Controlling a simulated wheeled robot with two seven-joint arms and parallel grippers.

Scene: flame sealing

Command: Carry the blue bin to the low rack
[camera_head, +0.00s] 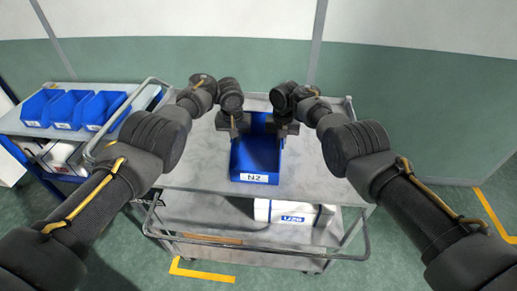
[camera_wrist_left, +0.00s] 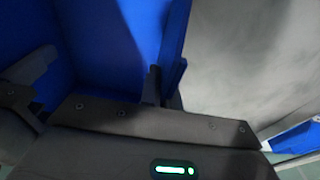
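The blue bin (camera_head: 255,156), labelled N2, is upright at the middle of the grey cart's top shelf (camera_head: 200,165). I cannot tell whether it rests on the shelf or is slightly raised. My left gripper (camera_head: 234,130) is at its left wall, with its fingers close on both sides of the wall. In the left wrist view the blue bin (camera_wrist_left: 110,40) fills the left, and my left gripper (camera_wrist_left: 165,92) pinches its wall. My right gripper (camera_head: 284,129) is at the right wall in the same way; its fingertips are partly hidden. The low rack is not clearly identifiable.
A second cart (camera_head: 60,138) at the left carries several blue bins (camera_head: 69,109). A white box (camera_head: 293,213) lies on the grey cart's lower shelf. A green and white wall (camera_head: 410,95) stands behind. Yellow lines (camera_head: 205,273) mark the green floor.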

